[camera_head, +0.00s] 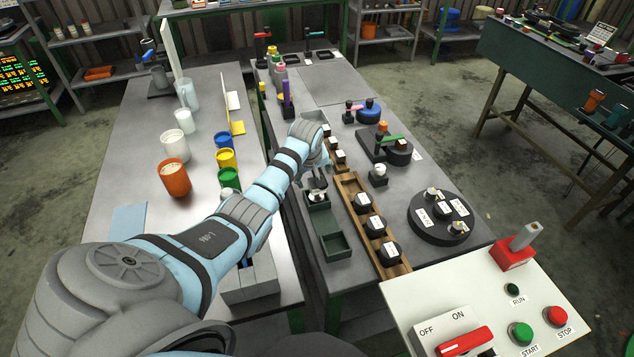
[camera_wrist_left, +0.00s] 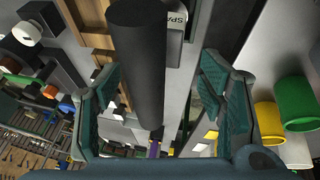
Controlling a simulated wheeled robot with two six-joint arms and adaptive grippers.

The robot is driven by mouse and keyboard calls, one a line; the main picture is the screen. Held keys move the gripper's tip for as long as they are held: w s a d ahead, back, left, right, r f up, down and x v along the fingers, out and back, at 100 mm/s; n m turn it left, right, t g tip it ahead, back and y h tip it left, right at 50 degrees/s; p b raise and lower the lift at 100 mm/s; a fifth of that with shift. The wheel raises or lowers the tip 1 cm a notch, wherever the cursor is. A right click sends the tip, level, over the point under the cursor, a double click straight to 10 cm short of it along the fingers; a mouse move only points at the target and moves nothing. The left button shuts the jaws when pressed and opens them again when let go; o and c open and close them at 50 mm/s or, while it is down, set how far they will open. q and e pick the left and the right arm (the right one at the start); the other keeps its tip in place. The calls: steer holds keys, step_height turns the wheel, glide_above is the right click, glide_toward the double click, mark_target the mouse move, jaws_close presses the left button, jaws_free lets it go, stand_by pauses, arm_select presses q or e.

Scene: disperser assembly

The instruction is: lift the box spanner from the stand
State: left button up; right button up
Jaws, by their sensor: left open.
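The box spanner (camera_wrist_left: 138,60) appears to be the dark, thick cylinder in the left wrist view, running from the top edge down between my left gripper's fingers. My left gripper (camera_head: 317,181) is open, with a green-padded finger on each side of the cylinder and visible gaps on both sides. A white label reading "SPA" (camera_wrist_left: 177,20) shows beside the cylinder, seemingly on its stand. In the head view my left arm and gripper hide most of the spanner. I cannot make out how it sits in the stand. My right gripper is not in view.
A green open tray (camera_head: 335,246) lies just in front of the gripper. A wooden rack (camera_head: 350,187) with labelled black parts runs to the right. Yellow (camera_head: 226,159) and green (camera_head: 229,178) cups stand on the left table. A control panel (camera_head: 400,294) is at lower right.

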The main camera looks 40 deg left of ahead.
arm_select(q)
steer(key=shift+b+x, duration=0.45)
steer(key=shift+x, duration=0.8)
steer(key=shift+c, duration=1.1)
steer(key=shift+s, duration=0.1)
jaws_close()
